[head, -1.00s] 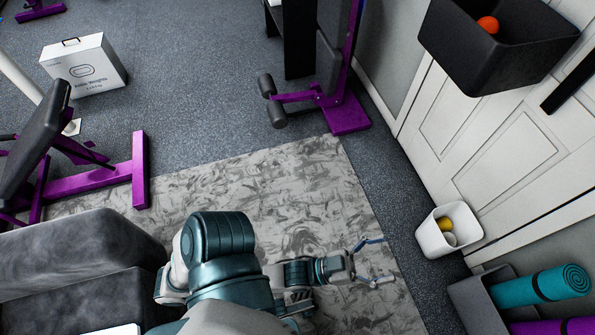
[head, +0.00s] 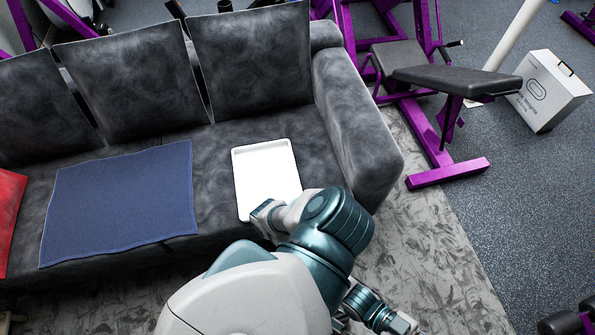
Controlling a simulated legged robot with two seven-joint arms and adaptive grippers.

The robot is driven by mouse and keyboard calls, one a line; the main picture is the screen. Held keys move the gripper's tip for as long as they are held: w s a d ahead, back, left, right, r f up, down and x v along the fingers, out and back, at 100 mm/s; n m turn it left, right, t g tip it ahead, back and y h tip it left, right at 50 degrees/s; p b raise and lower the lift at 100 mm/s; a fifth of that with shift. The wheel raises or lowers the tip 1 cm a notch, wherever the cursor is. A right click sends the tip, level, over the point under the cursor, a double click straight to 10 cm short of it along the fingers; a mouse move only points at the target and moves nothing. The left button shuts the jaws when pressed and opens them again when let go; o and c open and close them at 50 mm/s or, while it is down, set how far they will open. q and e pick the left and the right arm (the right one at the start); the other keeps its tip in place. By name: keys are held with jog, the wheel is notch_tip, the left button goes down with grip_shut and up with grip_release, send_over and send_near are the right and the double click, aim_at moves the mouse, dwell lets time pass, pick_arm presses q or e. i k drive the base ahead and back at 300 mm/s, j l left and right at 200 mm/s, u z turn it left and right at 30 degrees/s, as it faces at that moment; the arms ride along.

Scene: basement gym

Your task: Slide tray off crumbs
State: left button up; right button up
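A white rectangular tray (head: 266,172) with a raised rim lies flat on the right seat of the dark grey sofa (head: 333,82). Part of my arm covers its near right corner in the picture. I see no crumbs; whatever lies under the tray is hidden. My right arm bends away to the lower right, and its far end runs to the bottom edge, so its gripper fingers do not show. My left gripper is not in view.
A blue towel (head: 122,203) lies on the seat left of the tray, with bare seat between them. A red cloth (head: 8,215) is at the far left. The sofa armrest (head: 350,120) rises right of the tray. A purple-framed bench (head: 448,172) stands beyond.

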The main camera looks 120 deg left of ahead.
aim_at(263, 171)
jog(key=u, duration=0.5)
jog(key=l+u, duration=0.1)
jog(key=u, duration=1.4)
jog(key=l+u, duration=0.1)
jog(key=u, duration=0.9)
jog(key=k+u, duration=0.1)
jog(key=u, duration=0.9)
